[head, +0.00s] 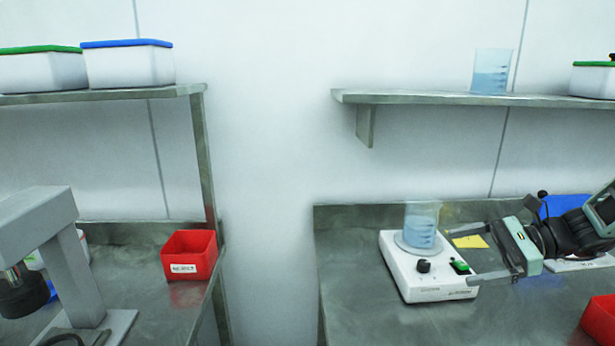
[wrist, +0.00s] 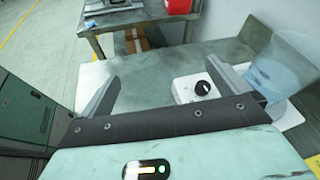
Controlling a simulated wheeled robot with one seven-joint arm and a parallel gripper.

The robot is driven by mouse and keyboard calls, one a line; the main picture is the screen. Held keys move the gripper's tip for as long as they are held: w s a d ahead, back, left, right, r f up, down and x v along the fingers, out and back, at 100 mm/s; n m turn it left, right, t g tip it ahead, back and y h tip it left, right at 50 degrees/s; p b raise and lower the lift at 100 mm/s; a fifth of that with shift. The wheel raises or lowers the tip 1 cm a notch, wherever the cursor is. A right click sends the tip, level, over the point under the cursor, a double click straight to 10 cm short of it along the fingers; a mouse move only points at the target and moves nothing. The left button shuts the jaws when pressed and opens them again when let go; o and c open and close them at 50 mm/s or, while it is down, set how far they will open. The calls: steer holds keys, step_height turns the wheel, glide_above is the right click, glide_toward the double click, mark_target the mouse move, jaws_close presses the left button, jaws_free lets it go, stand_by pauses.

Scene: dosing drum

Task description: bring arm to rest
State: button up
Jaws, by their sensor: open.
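My gripper (head: 478,264) reaches in from the right in the head view, low over the right bench. Its two fingers are apart with nothing between them. It also shows in the wrist view (wrist: 160,82), fingers spread. The fingers are close to the right side of a white stirrer plate (head: 408,280) with a black knob and a green switch; I cannot tell whether they touch it. A clear beaker (head: 421,226) with blue liquid stands upright on the plate. In the wrist view the beaker (wrist: 285,72) is right of the fingers.
A yellow note (head: 470,241) and a blue item (head: 566,205) lie behind my gripper. A shelf (head: 420,97) above holds another beaker (head: 491,72). Red bins stand on the left bench (head: 190,256) and at the right front (head: 601,322). A gap separates the benches.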

steer(key=s+a+n+g+h, duration=0.7)
steer(key=s+a+n, duration=0.5)
steer(key=s+a, duration=0.35)
steer(key=s+a+n+t+h, duration=0.3)
steer(key=s+n+h, duration=0.3)
steer(key=s+n, duration=0.6)
steer(key=shift+r+n+t, duration=0.25)
steer(key=shift+n+t, duration=0.15)
steer(key=shift+n, duration=0.6)
